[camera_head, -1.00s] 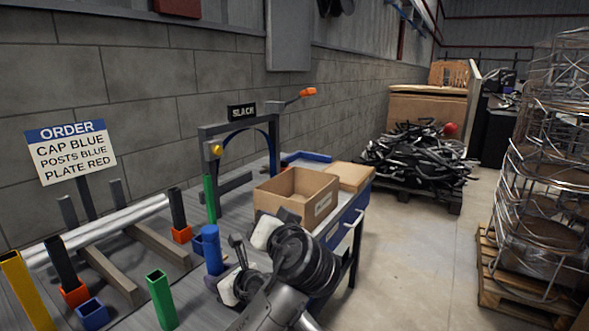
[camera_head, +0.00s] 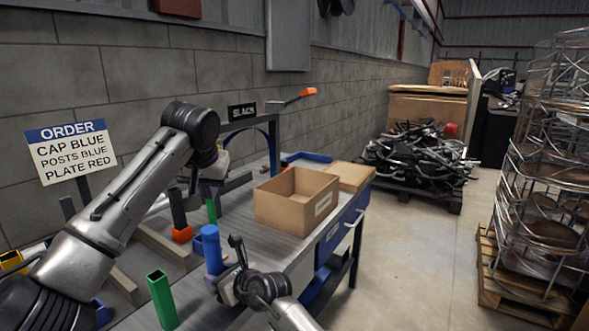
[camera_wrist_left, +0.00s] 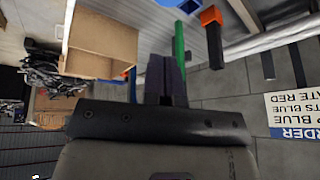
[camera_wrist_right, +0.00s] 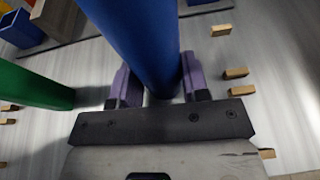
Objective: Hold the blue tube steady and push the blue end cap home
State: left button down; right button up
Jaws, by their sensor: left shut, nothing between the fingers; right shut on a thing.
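The blue tube (camera_head: 214,262) stands upright on the bench, and it fills the top middle of the right wrist view (camera_wrist_right: 140,35). The blue end cap (camera_head: 209,232) sits on its top; I cannot tell how deeply it is seated. My right gripper (camera_head: 224,284) is shut on the tube low down, with a purple finger on each side in the right wrist view. My left gripper (camera_head: 202,190) is above and behind the cap, apart from it. Its fingers are together and empty in the left wrist view (camera_wrist_left: 166,65).
A green post (camera_head: 162,300) stands left of the tube. A black post with an orange foot (camera_head: 181,232) stands behind it. An open cardboard box (camera_head: 283,215) is to the right. An order sign (camera_head: 71,152) stands at the left. Small wooden blocks (camera_wrist_right: 236,73) lie near the tube.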

aim_at(211, 227)
pick_arm(q)
jog(key=shift+h, duration=0.4)
jog(key=shift+s+a+f, duration=0.1)
jog(key=shift+a+f, duration=0.05)
jog(key=shift+f, duration=0.75)
jog(key=shift+s+a+f, duration=0.1)
jog(key=shift+a+f, duration=0.1)
jog(key=shift+f, duration=0.65)
jog(key=shift+s+a+f, duration=0.1)
jog(key=shift+a+f, duration=0.05)
jog(key=shift+f, duration=0.75)
jog(key=shift+f, duration=1)
dwell(0.4)
jog(key=shift+r, duration=3)
pick_arm(e)
jog(key=o, duration=0.8)
